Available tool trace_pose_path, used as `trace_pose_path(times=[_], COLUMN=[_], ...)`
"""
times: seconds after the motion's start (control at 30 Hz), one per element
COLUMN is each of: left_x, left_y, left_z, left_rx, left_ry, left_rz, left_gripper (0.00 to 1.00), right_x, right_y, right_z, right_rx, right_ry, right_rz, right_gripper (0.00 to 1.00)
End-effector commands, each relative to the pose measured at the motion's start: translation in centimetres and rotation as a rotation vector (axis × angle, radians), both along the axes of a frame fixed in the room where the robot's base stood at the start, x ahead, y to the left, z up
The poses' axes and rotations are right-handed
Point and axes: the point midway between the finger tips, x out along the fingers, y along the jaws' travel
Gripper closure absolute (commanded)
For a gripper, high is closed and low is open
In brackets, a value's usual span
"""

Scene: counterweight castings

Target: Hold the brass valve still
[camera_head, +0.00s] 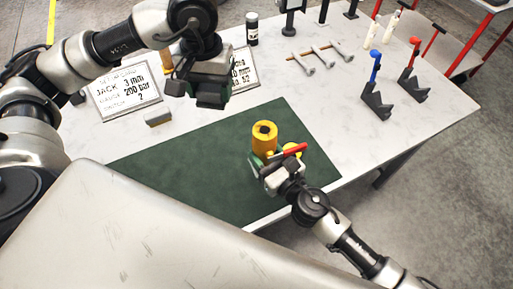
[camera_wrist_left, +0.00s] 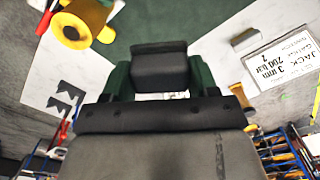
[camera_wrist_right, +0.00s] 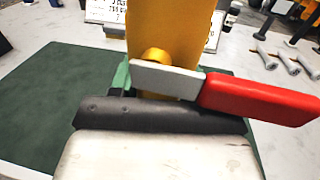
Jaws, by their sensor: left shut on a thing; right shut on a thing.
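The brass valve (camera_head: 264,137) stands upright on the green mat (camera_head: 195,165), a yellow body with a dark opening on top. Its lever, with a grey arm and red handle (camera_wrist_right: 258,101), points right in the right wrist view. My right gripper (camera_head: 268,166) is shut on the valve low on its near side; its fingertips are mostly hidden. My left gripper (camera_head: 209,88) is up and left of the valve, above the table, shut on a dark block (camera_wrist_left: 160,70). The valve also shows at upper left in the left wrist view (camera_wrist_left: 74,32).
The mat's left part is clear.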

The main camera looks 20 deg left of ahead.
Motion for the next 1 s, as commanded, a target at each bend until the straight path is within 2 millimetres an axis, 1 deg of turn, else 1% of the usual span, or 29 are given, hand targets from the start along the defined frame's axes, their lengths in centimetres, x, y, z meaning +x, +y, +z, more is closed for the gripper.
trace_pose_path(times=[0.03, 0.37, 1.0], left_x=[0.0, 0.0, 0.0], left_y=[0.0, 0.0, 0.0], left_z=[0.0, -0.1, -1.8], left_rx=[0.0, 0.0, 0.0], left_ry=[0.0, 0.0, 0.0], left_rz=[0.0, 0.0, 0.0], left_gripper=[0.6, 0.6, 0.6], right_x=[0.0, 0.0, 0.0], right_y=[0.0, 0.2, 2.5], right_z=[0.2, 0.1, -1.8], right_rx=[0.003, 0.003, 0.003], right_ry=[-0.002, -0.002, -0.002], right_rz=[0.001, 0.001, 0.001], right_gripper=[0.98, 0.98, 0.98])
